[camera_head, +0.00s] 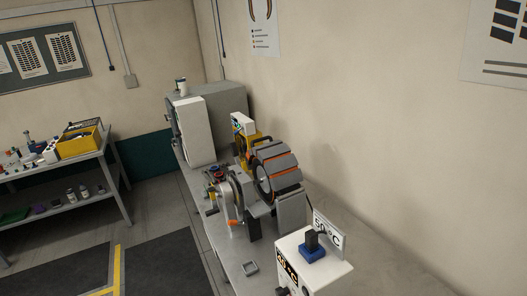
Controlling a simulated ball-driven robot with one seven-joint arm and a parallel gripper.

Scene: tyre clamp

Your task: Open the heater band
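What looks like the heater band (280,170) is a round drum of dark grey segments with orange lines between them. It stands on edge on the long grey bench (228,246) along the right wall, at the middle of the view. It looks closed around its pale centre, but its far side is hidden and I cannot make out a latch. A grey metal mechanism (228,196) with an orange-red handle (232,223) stands just left of it. My gripper is not in view.
A white box (318,272) with a blue-and-black block and a temperature sign stands at the bench's near end. A white-and-grey cabinet (192,130) stands behind. A shelf table (62,190) with a yellow box (80,141) is at left. Floor between is clear.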

